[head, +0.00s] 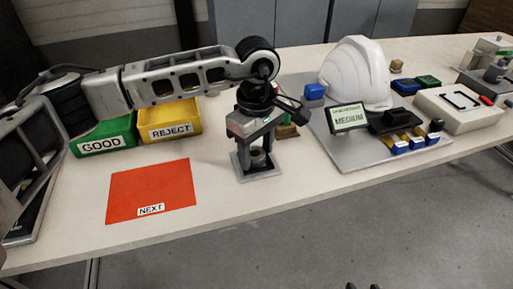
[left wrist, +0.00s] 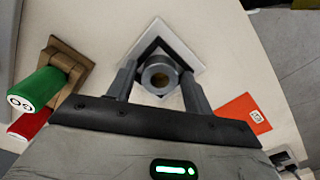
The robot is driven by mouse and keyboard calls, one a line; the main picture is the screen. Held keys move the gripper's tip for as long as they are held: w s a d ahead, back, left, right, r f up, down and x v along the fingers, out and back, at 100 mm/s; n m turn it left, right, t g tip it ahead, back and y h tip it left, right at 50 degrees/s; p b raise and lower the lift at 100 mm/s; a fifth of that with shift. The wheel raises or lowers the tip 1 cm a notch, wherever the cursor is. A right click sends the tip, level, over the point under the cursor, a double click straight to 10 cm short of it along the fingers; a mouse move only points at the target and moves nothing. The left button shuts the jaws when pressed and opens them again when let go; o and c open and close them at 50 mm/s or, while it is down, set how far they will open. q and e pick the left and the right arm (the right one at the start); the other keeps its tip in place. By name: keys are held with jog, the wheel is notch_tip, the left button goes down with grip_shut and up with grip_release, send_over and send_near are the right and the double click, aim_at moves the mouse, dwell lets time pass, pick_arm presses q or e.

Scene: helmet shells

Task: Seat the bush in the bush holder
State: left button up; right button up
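My left gripper (left wrist: 158,78) points down, with a finger against each side of the bush. In the head view the left gripper (head: 258,160) is low over the bush holder's square grey plate (head: 262,177); a plate corner also shows in the left wrist view (left wrist: 183,42). Whether the bush is inside the holder's seat is hidden. My right gripper is in neither view.
A green GOOD bin (head: 105,138), yellow REJECT bin (head: 170,123) and orange NEXT mat (head: 150,192) lie left. A brown stand (left wrist: 75,65) with green and red handles is close by. Right are a white helmet (head: 357,72) and MEDIUM sign (head: 348,117). The front table is clear.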

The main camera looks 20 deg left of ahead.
pick_arm(q)
jog(key=shift+o, duration=0.6)
jog(key=shift+s, duration=0.1)
jog(key=shift+f, duration=0.1)
